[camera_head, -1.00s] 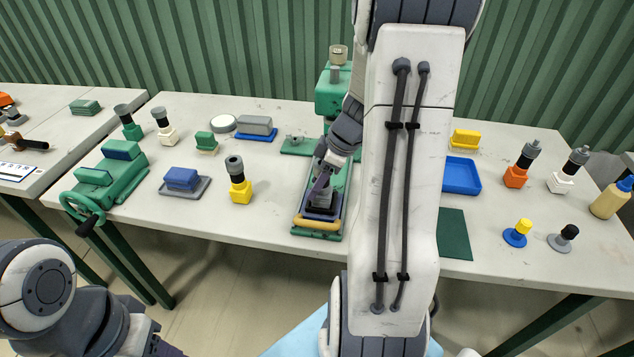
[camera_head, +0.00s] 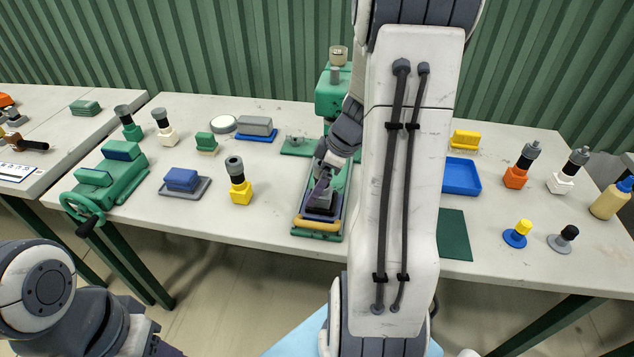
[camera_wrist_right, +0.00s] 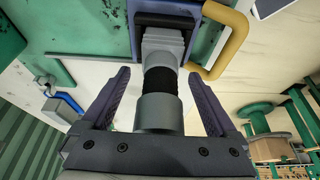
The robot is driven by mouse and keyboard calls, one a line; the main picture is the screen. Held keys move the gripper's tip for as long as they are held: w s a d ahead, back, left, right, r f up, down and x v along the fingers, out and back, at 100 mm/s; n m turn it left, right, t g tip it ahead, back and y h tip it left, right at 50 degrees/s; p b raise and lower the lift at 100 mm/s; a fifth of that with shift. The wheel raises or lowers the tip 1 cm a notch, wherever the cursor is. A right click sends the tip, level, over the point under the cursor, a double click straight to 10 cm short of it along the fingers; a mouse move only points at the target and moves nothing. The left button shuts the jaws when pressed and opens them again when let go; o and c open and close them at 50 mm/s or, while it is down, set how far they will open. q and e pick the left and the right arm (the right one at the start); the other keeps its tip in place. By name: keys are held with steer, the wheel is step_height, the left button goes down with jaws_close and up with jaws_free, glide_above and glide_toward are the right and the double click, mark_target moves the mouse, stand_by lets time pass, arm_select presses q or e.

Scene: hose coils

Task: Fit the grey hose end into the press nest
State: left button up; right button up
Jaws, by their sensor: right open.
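The grey hose end shows in the right wrist view as a grey ribbed block (camera_wrist_right: 163,42), a short black hose and a grey round collar (camera_wrist_right: 158,112). Its block lies at the dark blue-purple press nest (camera_wrist_right: 134,25); how deep it sits I cannot tell. My right gripper (camera_wrist_right: 159,76) is open, with one finger on each side of the collar and hose and gaps at both sides. In the head view my right gripper (camera_head: 321,182) is over the green press slide with the yellow handle (camera_head: 317,225). My left gripper (camera_head: 165,347) is cut off at the bottom edge.
The green press (camera_head: 333,95) stands behind the nest. A yellow-based hose piece (camera_head: 240,190) and a blue block on a grey tray (camera_head: 182,180) are to the left. A blue tray (camera_head: 461,176) and dark green mat (camera_head: 454,235) are to the right.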

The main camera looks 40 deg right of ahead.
steer(key=shift+r, duration=0.1)
stand_by(0.3)
steer(key=shift+p+v, duration=1.1)
steer(key=shift+v, duration=1.1)
steer(key=shift+d, duration=0.1)
steer(key=v, duration=1)
steer(key=shift+r, duration=0.15)
